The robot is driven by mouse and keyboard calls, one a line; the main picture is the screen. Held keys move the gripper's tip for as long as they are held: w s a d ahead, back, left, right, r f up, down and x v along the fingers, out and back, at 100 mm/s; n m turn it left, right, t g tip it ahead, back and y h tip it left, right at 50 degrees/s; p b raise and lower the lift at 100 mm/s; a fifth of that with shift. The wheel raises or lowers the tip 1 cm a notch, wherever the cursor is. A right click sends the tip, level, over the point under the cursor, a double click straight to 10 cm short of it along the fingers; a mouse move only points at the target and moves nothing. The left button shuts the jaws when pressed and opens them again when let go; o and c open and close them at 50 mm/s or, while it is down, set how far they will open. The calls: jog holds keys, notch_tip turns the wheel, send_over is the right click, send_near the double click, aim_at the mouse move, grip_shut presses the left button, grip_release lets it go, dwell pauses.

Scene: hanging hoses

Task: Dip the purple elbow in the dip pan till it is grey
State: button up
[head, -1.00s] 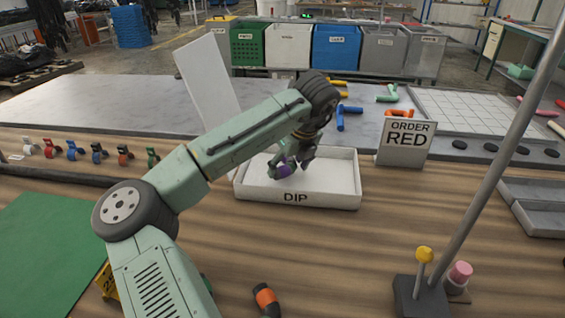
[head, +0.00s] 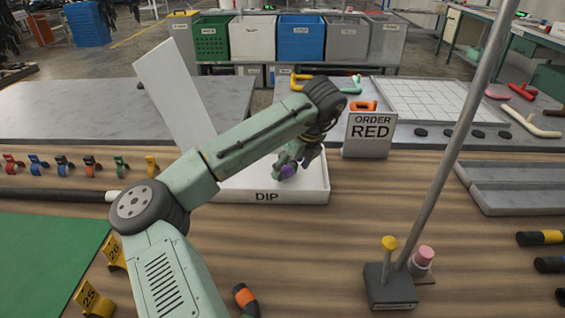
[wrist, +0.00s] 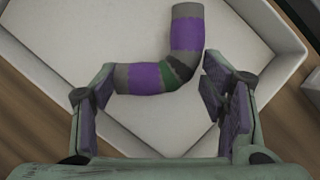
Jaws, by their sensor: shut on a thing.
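The purple elbow (wrist: 187,35) is a bent pipe piece with grey ends, purple bands, a greyish patch and a dark green patch near its bend. My gripper (wrist: 160,88) is shut on it, with one finger pad at its left end and the other beside the bend. In the head view the elbow (head: 288,171) shows as a small purple patch at my gripper (head: 291,164), over the white dip pan (head: 318,192). I cannot tell whether it touches the pan floor. My arm hides the pan's left part.
An "ORDER RED" sign (head: 369,135) stands right of the pan. A tilted white board (head: 176,85) rises behind it. A grey post on a block (head: 390,288) stands at front right. Clips (head: 62,163) line the left. Bare wood lies right of the pan.

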aim_at(291, 167)
dwell(0.5)
jog(key=shift+a+p, duration=0.85)
jog(key=shift+a, duration=4.15)
jog(key=shift+d+p, duration=1.5)
jog(key=shift+d, duration=3.55)
jog(key=shift+r, duration=0.1)
jog(key=shift+r+p, duration=0.8)
jog(key=shift+r, duration=0.75)
notch_tip(291, 167, up, 8)
